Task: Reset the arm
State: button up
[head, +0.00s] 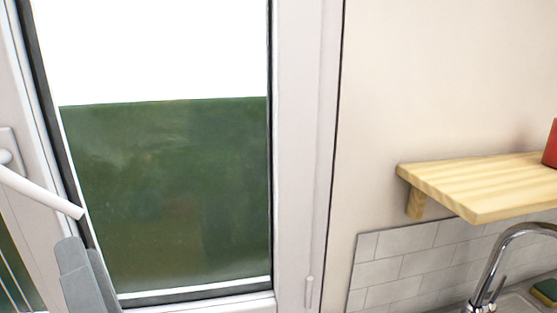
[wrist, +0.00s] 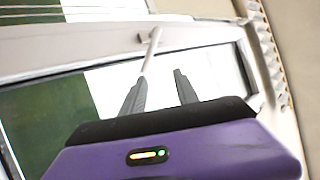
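My gripper (wrist: 160,76) is open in the wrist view, with its two grey fingers apart and nothing seen between them. The purple gripper body fills the bottom of that view. In the head view, the grey fingers of my gripper (head: 82,262) rise from the bottom left edge, in front of the window. The white window handle (head: 40,192) sticks out just above the fingers there. It also shows in the wrist view (wrist: 151,50), beyond the fingertips. I cannot tell whether the fingers touch it. No stamps or inkpads are in view.
A white-framed window (head: 295,150) fills the left and middle of the head view. To its right are a wooden wall shelf (head: 480,180) with a red object (head: 551,146) at the picture's edge, white tiles (head: 400,263) and a chrome tap (head: 497,262).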

jog(key=s+d+f+n+h, duration=0.2)
jog(key=d+f+n+h, duration=0.25)
jog(key=d+f, duration=0.65)
jog(key=s+d+f+n+h, duration=0.3)
jog(key=d+f+n, duration=0.2)
jog(key=d+f, duration=0.5)
jog(key=s+d+f+m+g+h, duration=0.1)
jog(key=s+d+f+h, duration=0.4)
jog(key=s+d, duration=0.4)
jog(key=s+d+f+m+g+h, duration=0.2)
jog(key=s+d+f+h, duration=0.2)
jog(key=s+d, duration=0.5)
jog(key=shift+s+d+f+h, duration=0.2)
jog(key=shift+d+f+h, duration=0.15)
jog(key=shift+d+h, duration=0.5)
jog(key=shift+d, duration=0.1)
